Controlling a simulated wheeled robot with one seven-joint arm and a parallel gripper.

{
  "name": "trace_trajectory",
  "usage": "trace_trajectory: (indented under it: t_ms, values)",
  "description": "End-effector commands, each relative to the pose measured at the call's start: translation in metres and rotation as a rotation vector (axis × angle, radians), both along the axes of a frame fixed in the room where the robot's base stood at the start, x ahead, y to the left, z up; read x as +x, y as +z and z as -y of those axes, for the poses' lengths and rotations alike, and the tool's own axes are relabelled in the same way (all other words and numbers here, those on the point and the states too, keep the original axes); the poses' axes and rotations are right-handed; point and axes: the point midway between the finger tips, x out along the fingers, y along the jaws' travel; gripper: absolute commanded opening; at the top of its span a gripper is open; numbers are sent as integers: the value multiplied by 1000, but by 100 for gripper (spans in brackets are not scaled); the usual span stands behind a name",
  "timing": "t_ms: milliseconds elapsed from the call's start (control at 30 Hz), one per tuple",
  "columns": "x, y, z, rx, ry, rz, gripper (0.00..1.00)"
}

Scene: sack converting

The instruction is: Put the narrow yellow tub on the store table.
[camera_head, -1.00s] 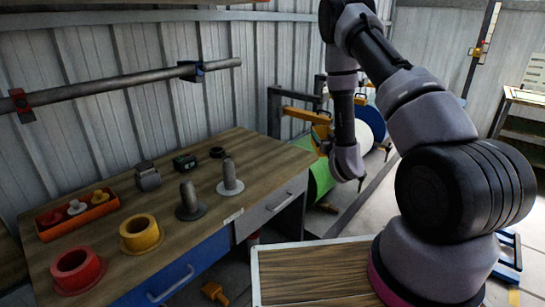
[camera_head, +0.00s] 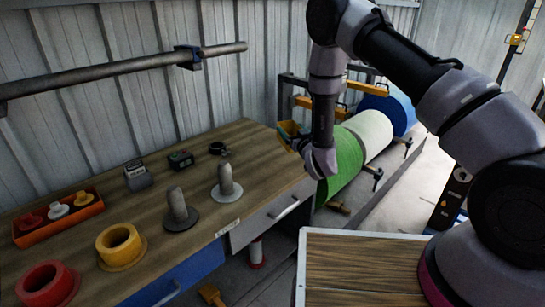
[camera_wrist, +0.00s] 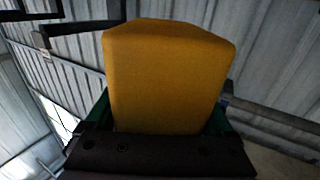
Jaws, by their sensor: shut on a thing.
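The yellow tub (camera_wrist: 168,75) fills the middle of the wrist view as a plain, tapered yellow block. My gripper (camera_wrist: 160,118) is shut on it, with a dark green finger at each side of its lower part. In the head view, a small yellow part of the tub (camera_head: 288,129) shows beside my wrist, above the right end of a wood-topped bench with drawers (camera_head: 262,160). Most of the tub is hidden there. I cannot tell whether this bench is the store table.
The bench holds a red ring (camera_head: 47,285), a yellow ring (camera_head: 120,246), two grey spindles (camera_head: 178,208), an orange tray (camera_head: 60,218) and small dark devices. A framed wooden surface (camera_head: 365,265) is in front.

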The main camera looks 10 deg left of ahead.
Motion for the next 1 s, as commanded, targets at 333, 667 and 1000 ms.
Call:
trace_trajectory:
  t_ms: [333,667,1000]
  values:
    - [-16,-31,-48,-4,65,-3,28]
    - [-16,-69,-47,-1,65,-1,28]
    - [-15,-106,-47,-1,64,0,28]
